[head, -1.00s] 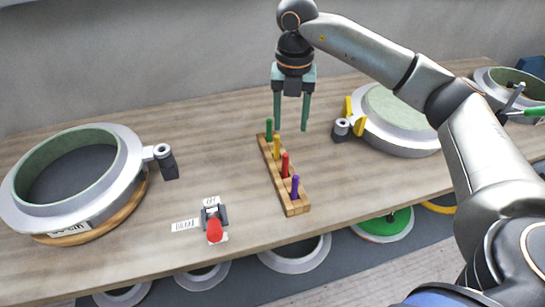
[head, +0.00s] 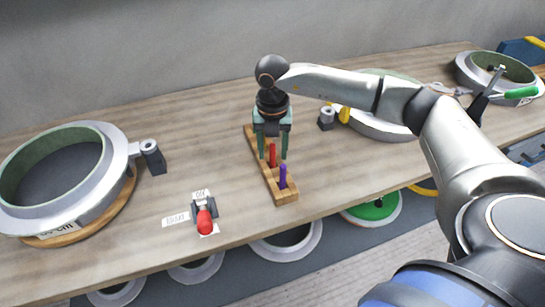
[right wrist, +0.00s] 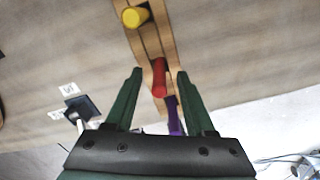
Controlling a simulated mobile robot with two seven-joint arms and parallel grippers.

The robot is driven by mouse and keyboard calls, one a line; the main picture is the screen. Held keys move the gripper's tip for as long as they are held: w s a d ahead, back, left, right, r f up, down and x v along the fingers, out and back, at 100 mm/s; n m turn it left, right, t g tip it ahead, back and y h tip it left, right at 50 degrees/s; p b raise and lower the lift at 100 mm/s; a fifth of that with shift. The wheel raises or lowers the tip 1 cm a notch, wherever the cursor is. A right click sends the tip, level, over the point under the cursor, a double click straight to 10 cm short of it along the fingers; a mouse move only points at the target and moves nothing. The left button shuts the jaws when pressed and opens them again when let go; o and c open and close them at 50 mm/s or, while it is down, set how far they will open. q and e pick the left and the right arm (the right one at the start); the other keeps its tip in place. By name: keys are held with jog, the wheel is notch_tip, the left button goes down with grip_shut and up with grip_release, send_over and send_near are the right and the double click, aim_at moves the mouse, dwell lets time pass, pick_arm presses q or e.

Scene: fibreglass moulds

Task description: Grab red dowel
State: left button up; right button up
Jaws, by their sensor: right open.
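The red dowel (head: 273,155) stands in a wooden rack (head: 287,196) on the workbench. My right gripper (head: 272,158) is open above the rack, pointing down, and the red dowel shows between its green fingers in the head view. In the right wrist view the red dowel (right wrist: 159,78) appears between the two fingertips (right wrist: 160,72); I see a gap on each side. The purple dowel (head: 282,176) stands in the rack just nearer than the red one. A yellow dowel (right wrist: 135,17) shows in the right wrist view. My gripper hides the rack's far dowels in the head view. My left gripper is not in view.
A large ring mould (head: 120,150) lies at the left on a wooden base. Another mould (head: 385,128) is partly behind my right arm.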

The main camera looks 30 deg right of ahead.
grip_shut()
dwell(0.4)
